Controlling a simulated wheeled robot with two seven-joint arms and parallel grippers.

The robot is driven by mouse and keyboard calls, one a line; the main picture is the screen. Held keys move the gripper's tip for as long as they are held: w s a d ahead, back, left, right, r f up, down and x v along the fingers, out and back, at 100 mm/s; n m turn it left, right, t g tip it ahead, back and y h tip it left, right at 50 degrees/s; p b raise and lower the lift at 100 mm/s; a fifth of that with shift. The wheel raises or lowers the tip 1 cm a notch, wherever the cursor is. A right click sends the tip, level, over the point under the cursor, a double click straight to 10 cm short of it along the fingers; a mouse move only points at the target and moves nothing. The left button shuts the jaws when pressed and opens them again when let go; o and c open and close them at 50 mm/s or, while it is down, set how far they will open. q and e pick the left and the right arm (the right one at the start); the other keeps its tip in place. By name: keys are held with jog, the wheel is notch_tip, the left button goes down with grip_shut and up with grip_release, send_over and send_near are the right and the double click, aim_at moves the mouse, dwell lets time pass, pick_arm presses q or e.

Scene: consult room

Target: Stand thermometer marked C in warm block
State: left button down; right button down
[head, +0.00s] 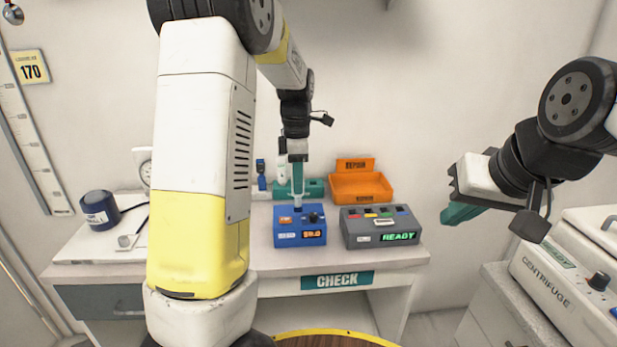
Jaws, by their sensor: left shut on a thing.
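The warm block is probably the blue box (287,238) with an orange lit display, on the bench. My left gripper (298,192) points down just above the top of this box, its teal fingers shut on a slim thermometer. Only a small dark part of the thermometer (298,209) shows below the fingers, at the box's top; I cannot tell if it is inside a hole. Its letter is not visible. A teal rack (316,188) stands behind, with a blue thermometer (261,174) at its left. My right gripper (462,211) is off to the right, seen side-on, away from everything.
A grey box reading READY (380,230) stands right of the blue box. An orange REPAIR bin (361,187) is behind it. A dark blue pot (100,209) is at the left. A centrifuge (565,278) stands at the far right.

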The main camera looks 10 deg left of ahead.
aim_at(298, 196)
pick_arm(q)
jog(key=shift+f, duration=2)
jog(key=c, duration=1.2)
grip_release()
jog(key=shift+o, duration=0.2)
notch_tip(298, 196, up, 8)
jog(key=shift+f, duration=0.1)
